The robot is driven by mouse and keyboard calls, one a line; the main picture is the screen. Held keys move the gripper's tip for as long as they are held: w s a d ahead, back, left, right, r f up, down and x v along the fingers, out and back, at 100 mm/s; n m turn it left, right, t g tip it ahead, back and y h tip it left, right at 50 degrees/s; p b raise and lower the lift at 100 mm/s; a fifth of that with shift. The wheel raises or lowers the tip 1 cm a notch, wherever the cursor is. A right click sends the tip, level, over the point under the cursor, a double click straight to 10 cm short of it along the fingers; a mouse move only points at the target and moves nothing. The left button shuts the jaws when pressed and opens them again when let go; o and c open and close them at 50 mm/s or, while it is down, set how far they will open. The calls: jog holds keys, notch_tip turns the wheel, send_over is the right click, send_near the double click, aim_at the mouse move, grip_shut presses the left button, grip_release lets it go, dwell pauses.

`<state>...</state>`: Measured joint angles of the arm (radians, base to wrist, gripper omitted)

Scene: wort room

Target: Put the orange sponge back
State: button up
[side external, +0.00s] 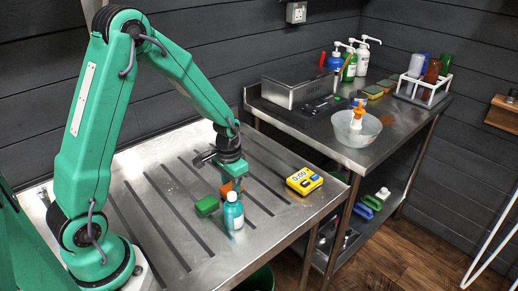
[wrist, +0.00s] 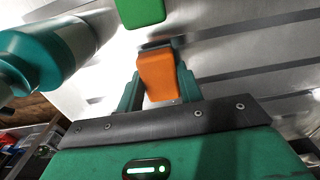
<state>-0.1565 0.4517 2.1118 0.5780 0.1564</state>
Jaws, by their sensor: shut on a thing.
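The orange sponge (wrist: 157,72) is a small block between the two fingers of my gripper (wrist: 159,88) in the wrist view. The gripper is shut on it. In the side view the sponge (side external: 231,187) shows just under my gripper (side external: 232,176), low over the ribbed steel table, behind the teal bottle. I cannot tell whether it touches the table. A green block (side external: 207,205) lies to its left on the table. The green block also shows at the top of the wrist view (wrist: 140,10).
A teal bottle (side external: 233,214) with a pale label stands close in front of my gripper. A yellow timer (side external: 304,181) lies to the right. The side bench holds a bowl (side external: 356,129), a metal box (side external: 298,84), pump bottles and a white rack (side external: 424,90). The table's left part is clear.

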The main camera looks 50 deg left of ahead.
aim_at(231, 186)
jog(key=shift+f, duration=0.25)
jog(key=shift+f, duration=0.15)
jog(key=o, duration=0.9)
jog(key=shift+r, duration=6.2)
jog(key=shift+r, duration=0.1)
